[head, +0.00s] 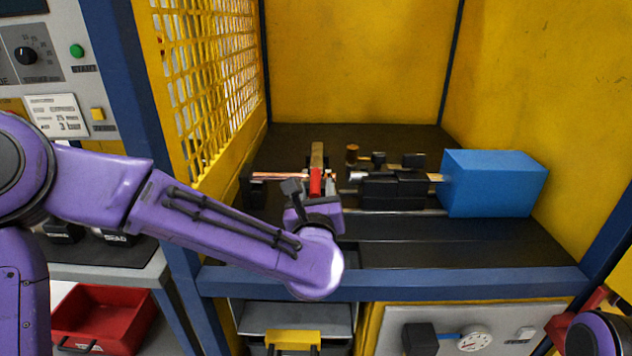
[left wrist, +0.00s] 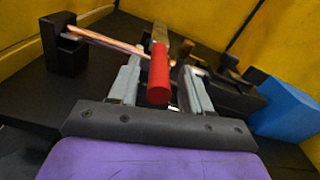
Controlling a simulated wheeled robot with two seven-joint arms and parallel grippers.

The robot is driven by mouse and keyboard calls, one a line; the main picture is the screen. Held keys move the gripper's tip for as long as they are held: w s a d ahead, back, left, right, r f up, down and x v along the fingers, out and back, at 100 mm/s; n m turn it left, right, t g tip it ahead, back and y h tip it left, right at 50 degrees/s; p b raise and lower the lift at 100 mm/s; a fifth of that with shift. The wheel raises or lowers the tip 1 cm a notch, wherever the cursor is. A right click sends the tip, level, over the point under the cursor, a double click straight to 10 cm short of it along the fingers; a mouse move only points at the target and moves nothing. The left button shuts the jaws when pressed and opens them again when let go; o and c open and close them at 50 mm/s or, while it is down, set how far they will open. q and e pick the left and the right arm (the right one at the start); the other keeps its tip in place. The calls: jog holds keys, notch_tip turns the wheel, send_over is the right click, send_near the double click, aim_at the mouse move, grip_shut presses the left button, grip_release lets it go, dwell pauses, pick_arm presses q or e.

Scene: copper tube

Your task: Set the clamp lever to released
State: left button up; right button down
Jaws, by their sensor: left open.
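The clamp lever has a red handle (head: 316,183), seen in the head view at the middle of the machine bed, pointing toward me. In the left wrist view the red handle (left wrist: 159,78) stands between the two grey fingers. My left gripper (head: 312,193) is open around it, with a gap visible on both sides; it also shows in the left wrist view (left wrist: 161,72). The copper tube (head: 280,176) runs left from the clamp to a black block; it also shows in the left wrist view (left wrist: 105,40). The lever's base is partly hidden by the gripper.
A blue box (head: 492,184) and a black carriage (head: 394,190) stand right of the clamp. A yellow mesh guard (head: 205,80) rises at left. A blue front rail (head: 420,284) edges the bed. A red bin (head: 105,318) sits lower left.

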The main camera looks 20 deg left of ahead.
pick_arm(q)
jog(key=shift+x, duration=0.75)
jog(key=shift+a, duration=0.1)
jog(key=shift+c, duration=0.4)
